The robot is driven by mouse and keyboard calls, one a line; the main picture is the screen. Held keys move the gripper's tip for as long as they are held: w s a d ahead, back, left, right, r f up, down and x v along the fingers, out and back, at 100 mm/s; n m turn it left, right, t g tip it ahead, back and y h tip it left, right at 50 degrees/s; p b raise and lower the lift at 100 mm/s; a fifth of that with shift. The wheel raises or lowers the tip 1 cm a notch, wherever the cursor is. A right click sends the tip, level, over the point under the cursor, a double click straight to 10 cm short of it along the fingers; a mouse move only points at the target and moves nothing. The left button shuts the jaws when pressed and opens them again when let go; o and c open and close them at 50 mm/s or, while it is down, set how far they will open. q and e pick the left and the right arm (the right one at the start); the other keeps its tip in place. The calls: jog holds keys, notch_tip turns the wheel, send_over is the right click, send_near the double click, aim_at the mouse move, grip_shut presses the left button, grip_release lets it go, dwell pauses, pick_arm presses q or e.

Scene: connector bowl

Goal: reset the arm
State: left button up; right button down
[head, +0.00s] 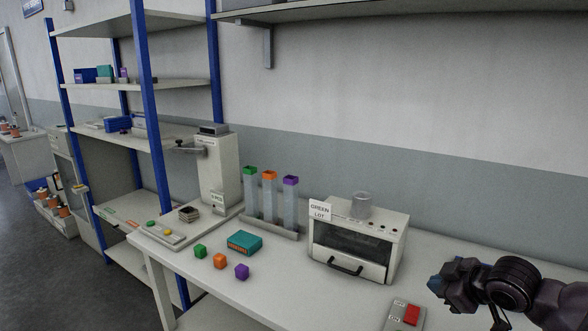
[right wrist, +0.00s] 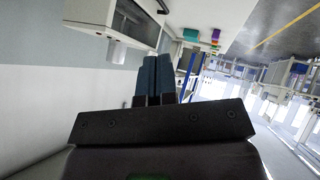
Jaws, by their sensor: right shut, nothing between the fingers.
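My right gripper (head: 436,286) is at the lower right of the head view, in the air near the right part of the table and to the right of the small oven. Its blue fingertips (right wrist: 154,80) show in the right wrist view, side by side and closed with nothing between them. My left gripper is in neither view.
Three capped tubes (head: 268,205) stand behind.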

jog(key=s+a+f+m+t, duration=0.3)
jog(key=s+a+f+t, duration=0.15)
jog(key=f, duration=0.35)
jog(key=s+d+f+m+g+h, duration=0.1)
jog(key=s+f+m+h, duration=0.1)
jog(key=s+f, duration=0.6)
jog(key=s+f+m+g+h, duration=0.1)
jog(key=s+f+m, duration=0.3)
jog(key=s+f, duration=0.4)
jog(key=s+h, duration=0.1)
jog(key=s, duration=0.4)
jog(key=shift+s+d+f+m, duration=0.15)
jog(key=shift+d+f+m, duration=0.05)
jog(key=shift+d+m, duration=0.15)
